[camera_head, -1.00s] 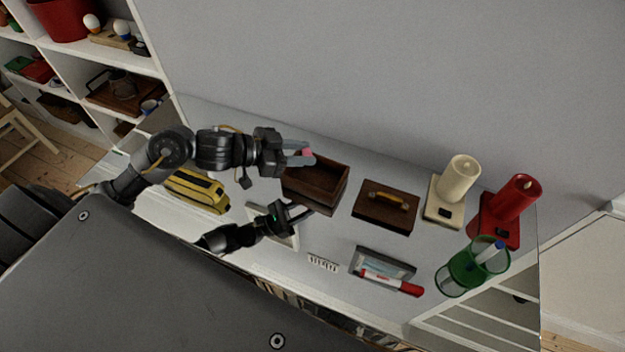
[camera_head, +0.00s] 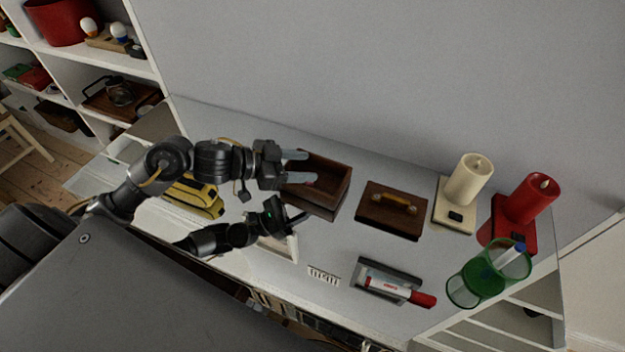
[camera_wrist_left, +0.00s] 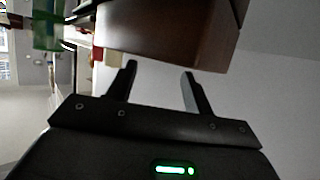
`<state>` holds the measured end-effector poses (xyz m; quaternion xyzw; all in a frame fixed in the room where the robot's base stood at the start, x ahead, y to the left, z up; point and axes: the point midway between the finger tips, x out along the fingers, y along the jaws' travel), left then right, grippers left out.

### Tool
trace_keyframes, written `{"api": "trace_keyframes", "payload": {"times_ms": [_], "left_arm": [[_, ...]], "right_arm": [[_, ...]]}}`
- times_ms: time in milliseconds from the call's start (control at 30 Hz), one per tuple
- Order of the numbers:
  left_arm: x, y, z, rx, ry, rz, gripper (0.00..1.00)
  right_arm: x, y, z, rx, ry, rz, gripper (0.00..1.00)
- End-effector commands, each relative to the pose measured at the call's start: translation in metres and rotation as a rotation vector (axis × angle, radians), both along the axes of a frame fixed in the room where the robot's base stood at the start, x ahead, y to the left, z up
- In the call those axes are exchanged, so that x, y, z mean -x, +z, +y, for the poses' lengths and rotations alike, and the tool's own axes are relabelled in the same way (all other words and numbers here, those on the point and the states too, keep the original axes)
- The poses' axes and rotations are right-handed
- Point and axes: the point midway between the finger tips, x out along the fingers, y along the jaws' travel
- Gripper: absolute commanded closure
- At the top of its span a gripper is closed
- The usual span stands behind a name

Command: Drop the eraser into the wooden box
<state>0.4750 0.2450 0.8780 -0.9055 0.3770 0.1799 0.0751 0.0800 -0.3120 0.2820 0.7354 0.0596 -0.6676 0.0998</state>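The wooden box (camera_head: 331,202) is dark brown and open-topped, standing at the back left of the desk. My left gripper (camera_head: 300,167) is at the box's left end, its two grey fingers apart and extending over the box. In the left wrist view its fingers (camera_wrist_left: 158,84) are spread with nothing between them, and the box's brown wall (camera_wrist_left: 165,35) is close by. The eraser is not visible in either current view; part of the box's inside is hidden by the gripper.
A brown lid with a handle (camera_head: 380,218) lies right of the box. Beyond are a cream candle (camera_head: 467,180), a red candle (camera_head: 530,200) and a green cup (camera_head: 470,288). A yellow case (camera_head: 200,198) is left.

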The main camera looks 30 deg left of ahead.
Motion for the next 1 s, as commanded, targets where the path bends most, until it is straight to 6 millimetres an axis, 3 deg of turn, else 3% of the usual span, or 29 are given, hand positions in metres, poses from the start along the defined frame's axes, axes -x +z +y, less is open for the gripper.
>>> {"api": "trace_keyframes", "payload": {"times_ms": [400,1000], "left_arm": [[0.004,0.001,0.004,-0.002,0.001,0.001,0.41],[0.063,0.035,0.063,0.000,0.002,0.003,0.41]], "right_arm": [[0.002,-0.001,0.004,-0.005,-0.001,0.002,0.61],[0.000,-0.002,0.001,-0.001,0.001,0.000,0.61]]}}
